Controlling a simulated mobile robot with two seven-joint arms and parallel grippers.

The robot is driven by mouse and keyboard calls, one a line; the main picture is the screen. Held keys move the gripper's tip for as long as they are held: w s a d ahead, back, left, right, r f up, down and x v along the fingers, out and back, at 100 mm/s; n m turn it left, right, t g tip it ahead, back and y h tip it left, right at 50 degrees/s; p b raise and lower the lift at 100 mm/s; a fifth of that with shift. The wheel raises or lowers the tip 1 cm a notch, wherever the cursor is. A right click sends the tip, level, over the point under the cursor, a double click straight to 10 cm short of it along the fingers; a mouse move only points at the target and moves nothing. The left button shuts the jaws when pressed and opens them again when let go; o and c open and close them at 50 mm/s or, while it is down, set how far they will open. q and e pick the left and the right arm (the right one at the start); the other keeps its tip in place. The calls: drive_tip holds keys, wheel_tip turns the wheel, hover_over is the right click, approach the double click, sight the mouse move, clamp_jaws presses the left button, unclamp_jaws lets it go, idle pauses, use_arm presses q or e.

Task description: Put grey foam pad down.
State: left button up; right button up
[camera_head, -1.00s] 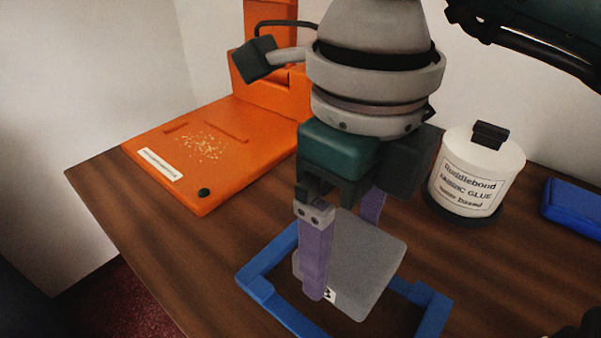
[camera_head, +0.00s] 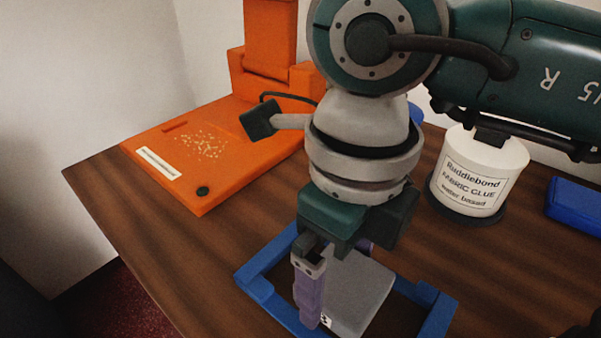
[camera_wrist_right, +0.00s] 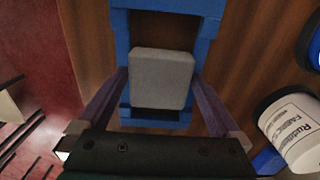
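The grey foam pad (camera_head: 358,290) is a flat, rounded square with a small black-and-white mark on its near edge. My right gripper (camera_head: 338,288) points down, with its purple fingers on either side of the pad. In the right wrist view, the pad (camera_wrist_right: 161,80) sits between the two fingertips (camera_wrist_right: 160,78), which appear closed on its sides. The blue frame (camera_head: 262,290) lies on the table around and below the pad, and it also shows in the wrist view (camera_wrist_right: 120,30). I cannot tell whether the pad touches the table. My left gripper is not in view.
An orange device (camera_head: 215,160) with a flat base stands at the back left of the brown table (camera_head: 150,235). A white fabric glue pot (camera_head: 478,175) stands on the right, with a blue box (camera_head: 575,205) beyond it. Bare table lies left of the frame.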

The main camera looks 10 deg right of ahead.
sight(340, 274)
drive_tip(key=shift+r, duration=0.25)
wheel_tip(340, 274, up, 12)
drive_tip(key=p, duration=0.1)
